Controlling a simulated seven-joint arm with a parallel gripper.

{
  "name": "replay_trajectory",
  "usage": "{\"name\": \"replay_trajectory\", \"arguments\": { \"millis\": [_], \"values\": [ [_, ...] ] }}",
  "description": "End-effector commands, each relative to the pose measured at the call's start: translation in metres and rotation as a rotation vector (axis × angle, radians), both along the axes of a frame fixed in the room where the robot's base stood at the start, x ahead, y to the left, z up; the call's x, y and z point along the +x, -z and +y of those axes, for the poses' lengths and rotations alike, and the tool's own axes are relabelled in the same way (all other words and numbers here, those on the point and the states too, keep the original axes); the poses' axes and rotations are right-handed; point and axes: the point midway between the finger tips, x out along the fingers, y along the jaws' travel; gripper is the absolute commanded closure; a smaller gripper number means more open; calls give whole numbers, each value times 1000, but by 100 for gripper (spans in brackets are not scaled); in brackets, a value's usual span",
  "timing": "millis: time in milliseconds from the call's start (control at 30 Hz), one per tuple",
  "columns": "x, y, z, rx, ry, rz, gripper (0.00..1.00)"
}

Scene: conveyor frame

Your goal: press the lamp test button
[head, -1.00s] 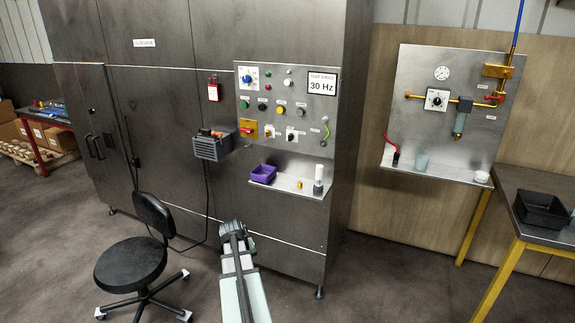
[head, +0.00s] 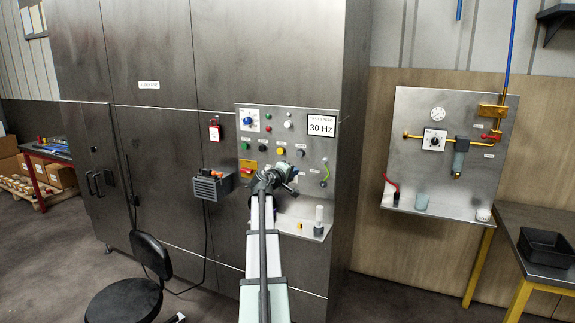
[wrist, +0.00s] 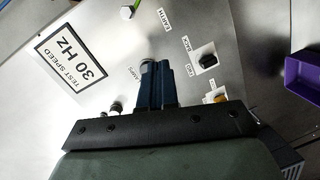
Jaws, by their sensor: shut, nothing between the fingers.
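The control panel (head: 315,160) is on the front of the steel cabinet. In the wrist view a small grey round button (wrist: 147,66) sits beside a label that seems to read LAMPS. It also shows in the head view (head: 300,153), at the right end of the lower button row. My gripper (wrist: 160,68) is shut and empty, its dark blue fingers together. Their tips overlap the grey button's edge in the wrist view; I cannot tell whether they touch it. In the head view my gripper's wrist is in front of the panel's lower part.
A 30 Hz sign (wrist: 75,60) is left of the fingers in the wrist view. A black selector (wrist: 207,61) and an orange selector (wrist: 218,98) are right of them. A purple bin (wrist: 305,82) is at the right edge. A grey box (head: 212,186) juts out left of the panel.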

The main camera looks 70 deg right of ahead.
Motion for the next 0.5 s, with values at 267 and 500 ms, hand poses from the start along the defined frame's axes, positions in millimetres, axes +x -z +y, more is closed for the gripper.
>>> {"name": "replay_trajectory", "arguments": {
  "millis": [267, 500],
  "values": [
    [24, -30, -5, -136, -134, 252, 100],
    [25, -30, -9, -135, -141, 285, 100]
  ]
}}
